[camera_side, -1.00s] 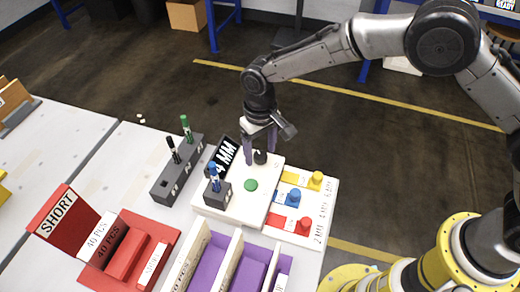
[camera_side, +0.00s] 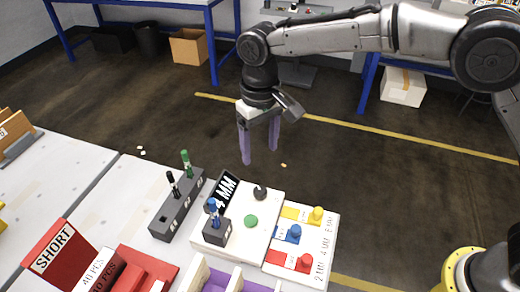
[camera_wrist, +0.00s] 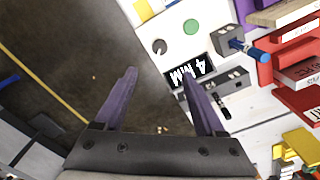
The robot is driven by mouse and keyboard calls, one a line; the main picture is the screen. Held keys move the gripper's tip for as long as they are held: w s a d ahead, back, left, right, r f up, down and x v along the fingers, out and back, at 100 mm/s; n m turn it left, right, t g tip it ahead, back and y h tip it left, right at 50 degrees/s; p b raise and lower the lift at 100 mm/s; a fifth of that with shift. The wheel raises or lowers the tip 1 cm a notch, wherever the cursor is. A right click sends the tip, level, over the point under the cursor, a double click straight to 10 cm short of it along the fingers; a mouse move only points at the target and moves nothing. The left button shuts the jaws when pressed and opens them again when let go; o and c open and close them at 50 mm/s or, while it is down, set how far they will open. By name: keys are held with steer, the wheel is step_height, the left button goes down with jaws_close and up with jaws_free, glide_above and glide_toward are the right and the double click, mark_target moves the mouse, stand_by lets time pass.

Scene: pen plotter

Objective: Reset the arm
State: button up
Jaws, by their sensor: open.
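My gripper (camera_side: 259,146) is open and empty, raised in the air behind the white plotter panel (camera_side: 240,244). Its two purple fingers point down and apart; they also show in the wrist view (camera_wrist: 158,85). The panel holds a black knob (camera_side: 260,193), a green button (camera_side: 251,221) and a black sign (camera_side: 226,190) reading MM, shown as 4 MM in the wrist view. A blue pen (camera_side: 213,210) stands in a small grey holder on the panel. Nothing touches the fingers.
A grey rack (camera_side: 178,210) holds a black pen (camera_side: 173,184) and a green pen (camera_side: 187,163). A board (camera_side: 318,250) with yellow, blue and red knobs lies to the right. Red and purple bins stand in front. The space around my gripper is clear.

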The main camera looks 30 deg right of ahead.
stand_by(0.3)
steer(key=d+r+m+t, duration=0.2)
steer(key=d+r, duration=0.6)
steer(key=r, duration=0.2)
steer(key=s+d+r+m+t, duration=0.1)
steer(key=s+d+r, duration=0.3)
steer(key=d, duration=0.2)
steer(key=s+d+r+t, duration=0.1)
steer(key=s+d+r, duration=0.3)
steer(key=s+d, duration=0.15)
steer(key=s+d+f+t, duration=0.2)
steer(key=s+d, duration=0.6)
steer(key=s, duration=0.4)
steer(key=s+f+n, duration=0.1)
steer(key=s+f, duration=0.4)
steer(key=f, duration=0.2)
steer(key=shift+s+d+f, duration=0.25)
steer(key=shift+s+d, duration=0.05)
steer(key=shift+d, duration=0.15)
